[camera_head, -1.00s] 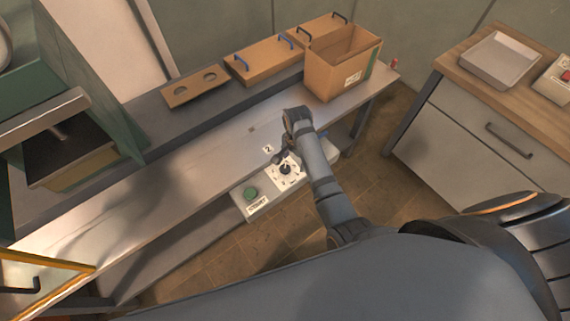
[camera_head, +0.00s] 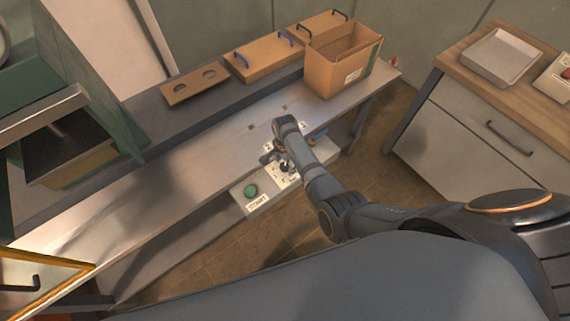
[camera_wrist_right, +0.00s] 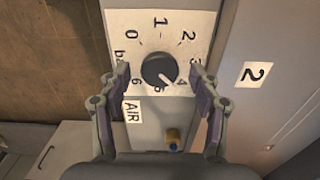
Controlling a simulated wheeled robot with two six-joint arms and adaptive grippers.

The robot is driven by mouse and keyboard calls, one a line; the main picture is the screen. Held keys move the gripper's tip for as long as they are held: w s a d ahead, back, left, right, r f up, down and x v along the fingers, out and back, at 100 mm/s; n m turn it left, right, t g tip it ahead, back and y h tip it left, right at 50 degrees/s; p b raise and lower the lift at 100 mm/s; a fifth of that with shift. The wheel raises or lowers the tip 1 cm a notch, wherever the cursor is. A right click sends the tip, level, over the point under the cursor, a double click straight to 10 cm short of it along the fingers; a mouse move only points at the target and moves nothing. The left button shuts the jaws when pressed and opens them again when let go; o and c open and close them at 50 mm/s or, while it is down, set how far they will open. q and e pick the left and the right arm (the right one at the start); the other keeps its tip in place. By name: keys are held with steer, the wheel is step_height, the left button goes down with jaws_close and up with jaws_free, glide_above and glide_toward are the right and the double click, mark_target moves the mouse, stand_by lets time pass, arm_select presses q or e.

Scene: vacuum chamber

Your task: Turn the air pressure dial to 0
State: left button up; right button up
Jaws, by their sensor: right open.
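The air pressure dial is a round black knob (camera_wrist_right: 159,70) on a white plate (camera_wrist_right: 197,20) marked with numbers from 0 up, with "bar" partly hidden and an "AIR" label (camera_wrist_right: 132,111) below. Its white pointer line points to the lower right, close to the 4 and 5. My right gripper (camera_wrist_right: 164,84) is open, with one finger on each side of the knob, apart from it in the picture. In the head view the right gripper (camera_head: 273,157) is at the control panel under the bench edge and partly covers the dial plate. My left gripper is not in view.
A green button (camera_head: 250,191) with a label sits left of the dial on the panel. A brass-coloured fitting (camera_wrist_right: 173,138) lies below the dial in the wrist view. The metal bench (camera_head: 190,165) is above the panel, with an open cardboard box (camera_head: 335,75) at its back right.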

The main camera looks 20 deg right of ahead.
steer(key=shift+f, duration=0.2)
steer(key=shift+c, duration=0.4)
steer(key=c, duration=1.1)
steer(key=shift+o, duration=0.2)
